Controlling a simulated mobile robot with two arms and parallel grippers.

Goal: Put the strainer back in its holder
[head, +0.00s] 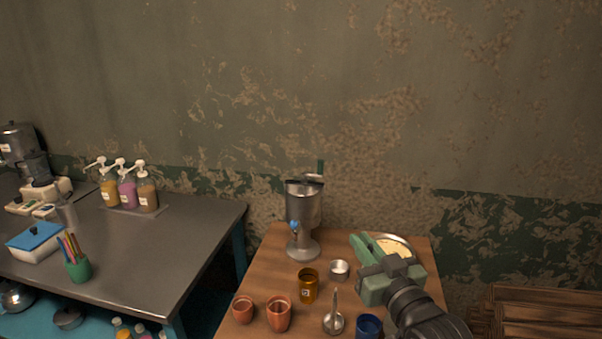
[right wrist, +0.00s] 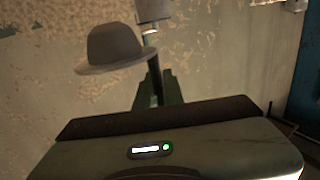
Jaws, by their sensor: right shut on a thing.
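My right gripper (head: 372,247) is above the right side of the wooden table in the head view. It is shut on the strainer (head: 407,250), a round piece with a metal rim and a pale inside, partly hidden behind the gripper. In the right wrist view the strainer (right wrist: 112,45) shows as a grey hat-like bowl with a flat rim, its dark handle between my fingers. A small open metal cup (head: 340,272) stands on the table left of the gripper; I cannot tell whether it is the holder. My left gripper is not in view.
A metal dispenser (head: 302,212) with a blue tap stands at the table's back. A steel counter (head: 150,240) is left.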

